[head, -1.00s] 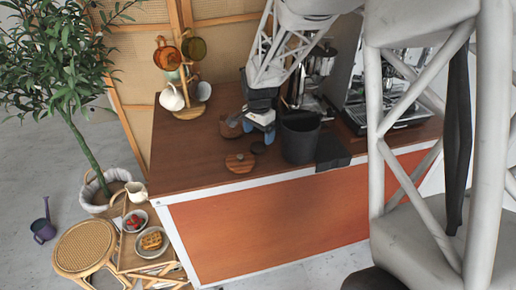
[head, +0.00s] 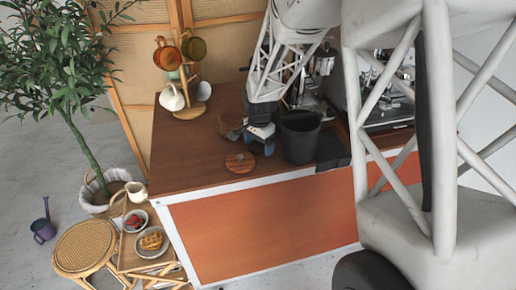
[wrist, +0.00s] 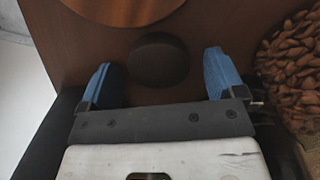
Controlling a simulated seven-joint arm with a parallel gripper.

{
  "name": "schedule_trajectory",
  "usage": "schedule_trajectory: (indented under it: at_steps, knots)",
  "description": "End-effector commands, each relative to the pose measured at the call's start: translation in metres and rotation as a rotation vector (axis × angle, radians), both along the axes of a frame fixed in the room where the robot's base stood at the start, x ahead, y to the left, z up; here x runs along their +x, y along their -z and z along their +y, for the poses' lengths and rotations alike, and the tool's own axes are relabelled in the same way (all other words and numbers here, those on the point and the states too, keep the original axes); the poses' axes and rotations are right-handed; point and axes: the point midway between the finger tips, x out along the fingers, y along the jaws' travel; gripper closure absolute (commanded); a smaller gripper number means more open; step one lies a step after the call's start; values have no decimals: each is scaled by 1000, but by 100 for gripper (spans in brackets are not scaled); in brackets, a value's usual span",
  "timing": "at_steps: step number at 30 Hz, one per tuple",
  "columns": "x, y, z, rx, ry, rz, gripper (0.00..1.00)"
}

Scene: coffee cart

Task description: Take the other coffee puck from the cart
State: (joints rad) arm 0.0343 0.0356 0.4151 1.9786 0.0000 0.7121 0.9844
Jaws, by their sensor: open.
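The coffee puck (wrist: 158,60) is a dark, flat, round disc on the brown cart top. In the wrist view it lies between and just ahead of the blue fingertips of my gripper (wrist: 160,72), with a gap on each side. My gripper is open and empty. In the head view my gripper (head: 258,143) is low over the cart top (head: 190,160), left of the black bin, and hides the puck there. I cannot tell how high the fingertips are above the wood.
A round wooden piece (head: 240,162) lies close to the gripper, front left. A brown bean-filled container (wrist: 290,75) stands beside the right finger. A black bin (head: 300,138) is close on the right. A mug tree (head: 188,110) stands behind left. The left cart top is clear.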

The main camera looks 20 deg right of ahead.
Motion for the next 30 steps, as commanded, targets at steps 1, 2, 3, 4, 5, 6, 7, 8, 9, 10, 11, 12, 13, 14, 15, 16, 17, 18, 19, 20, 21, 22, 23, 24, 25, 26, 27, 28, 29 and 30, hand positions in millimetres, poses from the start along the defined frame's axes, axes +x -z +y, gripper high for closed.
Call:
schedule_trajectory:
  at_steps: [1,2,3,4,5,6,7,8,9,10,11,12,13,14,15,16,17,18,19,20,21,22,23,24,25,26,27,28,29,30]
  knots:
    - [0,0,0,0,0,0,12]
    - [0,0,0,0,0,0,12]
    - [0,0,0,0,0,0,12]
    - [0,0,0,0,0,0,12]
    - [0,0,0,0,0,0,12]
    - [0,0,0,0,0,0,15]
    - [0,0,0,0,0,0,19]
    - [0,0,0,0,0,0,24]
    - [0,0,0,0,0,0,30]
    - [0,0,0,0,0,0,35]
    - [0,0,0,0,0,0,39]
    - [0,0,0,0,0,0,45]
    - [0,0,0,0,0,0,50]
    - [0,0,0,0,0,0,55]
    - [0,0,0,0,0,0,61]
    - [0,0,0,0,0,0,65]
    - [0,0,0,0,0,0,65]
    - [0,0,0,0,0,0,65]
    - [0,0,0,0,0,0,65]
    - [0,0,0,0,0,0,65]
    - [0,0,0,0,0,0,65]
    - [0,0,0,0,0,0,65]
    - [0,0,0,0,0,0,65]
    - [0,-1,0,0,0,0,65]
    - [0,-1,0,0,0,0,65]
    - [0,-2,0,0,0,0,65]
    - [0,-3,0,0,0,0,65]
    - [0,-4,0,1,0,-1,65]
    - [0,-5,0,1,0,-1,65]
    - [0,-8,0,1,0,-1,65]
